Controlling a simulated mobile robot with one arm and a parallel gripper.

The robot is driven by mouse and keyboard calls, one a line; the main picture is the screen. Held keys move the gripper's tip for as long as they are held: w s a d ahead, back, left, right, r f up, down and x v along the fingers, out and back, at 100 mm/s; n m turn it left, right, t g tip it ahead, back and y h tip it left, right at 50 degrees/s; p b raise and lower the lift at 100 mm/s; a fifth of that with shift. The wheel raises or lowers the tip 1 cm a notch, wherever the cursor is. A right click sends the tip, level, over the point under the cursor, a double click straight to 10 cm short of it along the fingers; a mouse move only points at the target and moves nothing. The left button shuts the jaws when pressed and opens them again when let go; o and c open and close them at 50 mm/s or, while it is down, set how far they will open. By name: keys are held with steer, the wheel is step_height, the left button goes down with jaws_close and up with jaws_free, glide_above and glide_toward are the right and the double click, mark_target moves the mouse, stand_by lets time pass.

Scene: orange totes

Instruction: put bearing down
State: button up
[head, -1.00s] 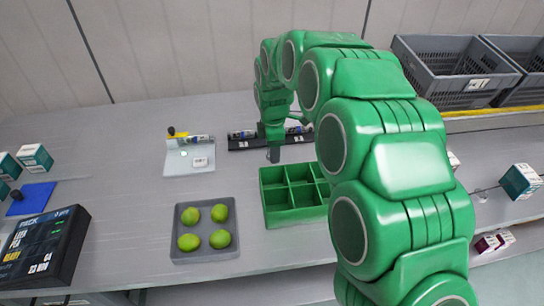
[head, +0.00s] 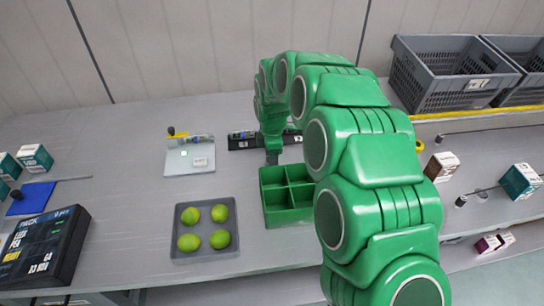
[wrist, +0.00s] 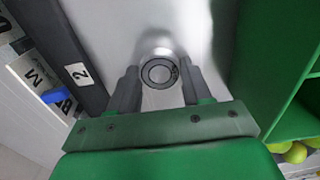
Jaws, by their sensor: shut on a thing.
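The bearing (wrist: 159,72) is a small round metal ring, seen end-on between the two fingers in the wrist view. My gripper (wrist: 158,88) is shut on it. In the head view my gripper (head: 272,158) points down near the far edge of the green compartment tray (head: 265,205), and the bearing is too small to make out there. In the wrist view the green tray (wrist: 262,75) lies to the right of the fingers, and bare grey table shows behind the bearing. I cannot tell the bearing's height above the table.
A dark rail (head: 240,141) with labels lies behind my gripper, and a pale plate (head: 188,158) sits left of it. A grey tray (head: 206,254) holds several green balls. Grey crates (head: 440,92) stand at the back right. Table between plate and green tray is clear.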

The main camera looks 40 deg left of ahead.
steer(key=shift+f, duration=0.15)
steer(key=o, duration=1.1)
step_height(320, 180, up, 12)
steer(key=shift+d+r, duration=0.15)
steer(key=shift+r, duration=0.05)
